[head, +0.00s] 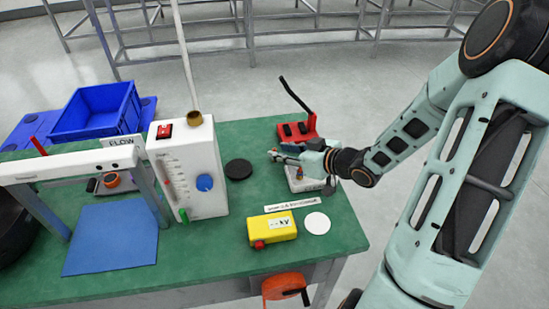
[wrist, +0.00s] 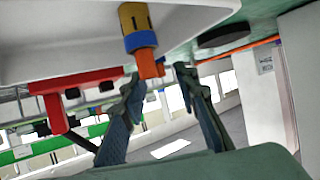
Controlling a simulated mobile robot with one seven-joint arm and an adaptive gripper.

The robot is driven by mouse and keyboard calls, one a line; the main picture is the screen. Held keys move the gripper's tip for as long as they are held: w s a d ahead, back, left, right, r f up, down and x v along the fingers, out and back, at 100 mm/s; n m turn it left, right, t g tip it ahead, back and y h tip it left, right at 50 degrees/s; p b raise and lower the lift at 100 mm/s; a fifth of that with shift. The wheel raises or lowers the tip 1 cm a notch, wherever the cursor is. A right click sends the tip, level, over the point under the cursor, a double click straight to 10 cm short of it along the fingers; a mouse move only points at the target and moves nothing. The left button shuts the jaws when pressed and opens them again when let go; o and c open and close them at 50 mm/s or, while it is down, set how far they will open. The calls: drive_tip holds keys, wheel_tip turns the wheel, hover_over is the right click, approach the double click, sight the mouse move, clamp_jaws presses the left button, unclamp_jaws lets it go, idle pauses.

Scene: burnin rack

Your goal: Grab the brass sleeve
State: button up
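A brass-yellow cylinder (wrist: 136,18) with dark slots, a blue band and an orange end shows at the top of the wrist view, against a white box (wrist: 75,30). I take it for the brass sleeve, though another brass-coloured collar (head: 194,117) sits on the flow unit around the foot of a white rod. My gripper (wrist: 160,78) is open. The cylinder's orange end lies near the gap between the fingertips, with no clear grip on it. In the head view my gripper (head: 274,155) is over the white box, and the cylinder is mostly hidden there.
A red device (head: 298,130) with a black lever stands just behind my gripper. A black disc (head: 238,169), the white flow unit (head: 205,145), a yellow box (head: 271,229) and a white disc (head: 317,223) are around it. Green tabletop (head: 255,200) is bare between them.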

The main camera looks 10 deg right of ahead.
sight(274, 149)
drive_tip(key=x, duration=0.3)
drive_tip(key=shift+w+a+f, duration=0.15)
drive_tip(key=shift+w+a, duration=0.05)
clamp_jaws()
